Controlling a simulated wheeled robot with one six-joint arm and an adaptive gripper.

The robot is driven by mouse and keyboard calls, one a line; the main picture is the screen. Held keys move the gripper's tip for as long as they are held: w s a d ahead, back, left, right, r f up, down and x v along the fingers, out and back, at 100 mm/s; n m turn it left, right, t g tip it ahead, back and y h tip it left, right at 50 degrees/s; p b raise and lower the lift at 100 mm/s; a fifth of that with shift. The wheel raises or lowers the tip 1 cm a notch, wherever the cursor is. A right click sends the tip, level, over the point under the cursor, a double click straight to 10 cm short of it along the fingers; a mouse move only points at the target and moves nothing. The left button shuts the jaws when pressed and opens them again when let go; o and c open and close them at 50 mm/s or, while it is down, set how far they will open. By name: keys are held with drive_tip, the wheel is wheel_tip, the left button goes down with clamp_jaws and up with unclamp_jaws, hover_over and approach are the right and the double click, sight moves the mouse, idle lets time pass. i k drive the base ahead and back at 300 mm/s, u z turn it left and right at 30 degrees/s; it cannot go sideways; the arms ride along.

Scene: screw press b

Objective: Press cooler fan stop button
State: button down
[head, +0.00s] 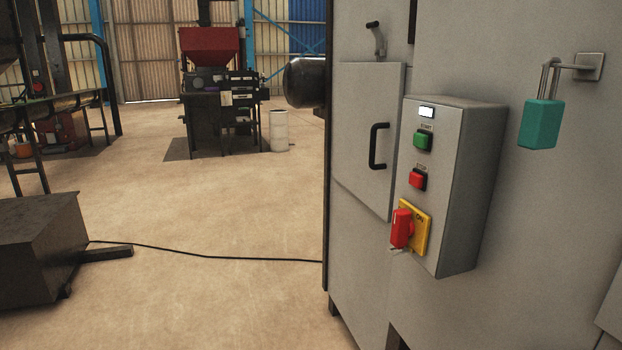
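A grey control box (468,190) is fixed to the side of a large grey cabinet, in the right half of the head view. On its front face, from top to bottom, are a small lit white indicator (426,112), a green start button (422,140), a red stop button (417,180) and a red rotary switch (401,228) on a yellow plate (421,232) with an "ON" mark. The labels above the buttons are small. My gripper is not in view.
The grey cabinet (560,230) fills the right side, with a black door handle (378,146). A teal padlock (541,123) hangs from a hasp at upper right. A dark metal block (40,245) stands at left. A black cable (200,256) crosses the otherwise open floor.

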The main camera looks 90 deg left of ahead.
sight(416, 180)
drive_tip(key=u, duration=1.45)
drive_tip(key=k, duration=0.2)
drive_tip(key=u, duration=1.1)
